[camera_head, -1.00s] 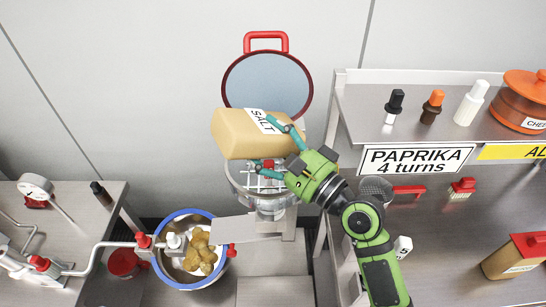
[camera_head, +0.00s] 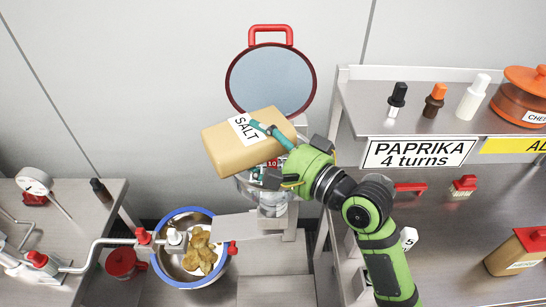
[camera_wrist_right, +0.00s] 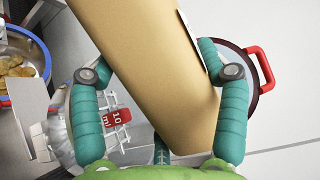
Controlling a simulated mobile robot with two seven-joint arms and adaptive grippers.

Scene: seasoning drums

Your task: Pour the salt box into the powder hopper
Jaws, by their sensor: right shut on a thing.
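The salt box (camera_head: 225,155) is a tan block with a white SALT label. My right gripper (camera_head: 268,150) is shut around it and holds it tilted above the powder hopper (camera_head: 248,190), its left end lower in the head view. The box also fills the middle of the right wrist view (camera_wrist_right: 155,75), between the two teal fingers. No falling salt shows. My left gripper is out of view.
A blue-rimmed bowl (camera_head: 153,262) with brown pieces stands lower left of the hopper. A steel shelf (camera_head: 430,125) with several shakers and an orange-lidded pot (camera_head: 520,95) is at right. A bench with a gauge (camera_head: 34,180) is at left.

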